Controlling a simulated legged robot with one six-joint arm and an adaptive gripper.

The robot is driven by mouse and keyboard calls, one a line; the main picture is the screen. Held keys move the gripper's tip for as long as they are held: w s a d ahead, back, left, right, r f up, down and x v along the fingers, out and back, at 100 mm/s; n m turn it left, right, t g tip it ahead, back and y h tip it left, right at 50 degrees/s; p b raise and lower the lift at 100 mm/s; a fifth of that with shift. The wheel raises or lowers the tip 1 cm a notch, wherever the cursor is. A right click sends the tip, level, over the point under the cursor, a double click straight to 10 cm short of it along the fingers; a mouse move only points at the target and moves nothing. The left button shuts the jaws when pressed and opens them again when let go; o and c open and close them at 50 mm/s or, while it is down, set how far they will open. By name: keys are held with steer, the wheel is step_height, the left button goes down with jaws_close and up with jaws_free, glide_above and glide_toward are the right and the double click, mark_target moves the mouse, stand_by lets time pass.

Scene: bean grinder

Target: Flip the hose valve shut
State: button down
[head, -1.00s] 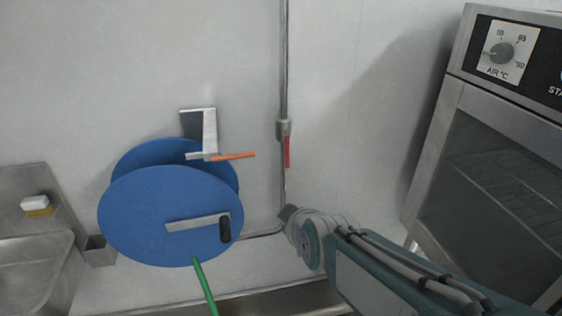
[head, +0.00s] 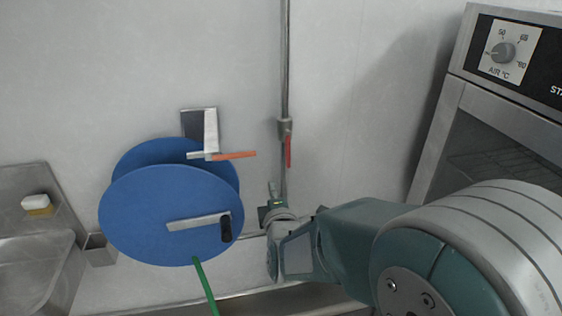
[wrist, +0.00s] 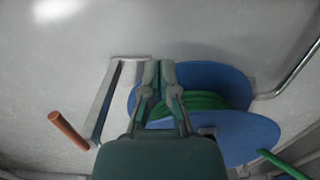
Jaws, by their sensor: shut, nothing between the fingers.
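The valve (head: 285,126) sits on a vertical wall pipe in the head view. Its red lever (head: 288,150) hangs downward, roughly along the pipe. I cannot make the red lever out in the wrist view. My gripper (head: 272,188) is below and slightly left of the lever in the head view, apart from it in the picture. In the wrist view my gripper (wrist: 159,66) is shut and empty, its fingertips overlapping the reel's bracket and blue disc in the picture.
A blue hose reel (head: 155,215) with a crank and a green hose (head: 205,285) is left of the pipe. An orange rod (head: 234,155) sticks out by its bracket; it shows at left in the wrist view (wrist: 68,130). An oven (head: 500,130) stands right, a sink (head: 35,265) left.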

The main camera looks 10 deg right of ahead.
mark_target(288, 151)
steer(key=w+d, duration=0.4)
steer(key=w, duration=0.6)
steer(key=shift+w+d, duration=0.3)
steer(key=shift+w, duration=0.1)
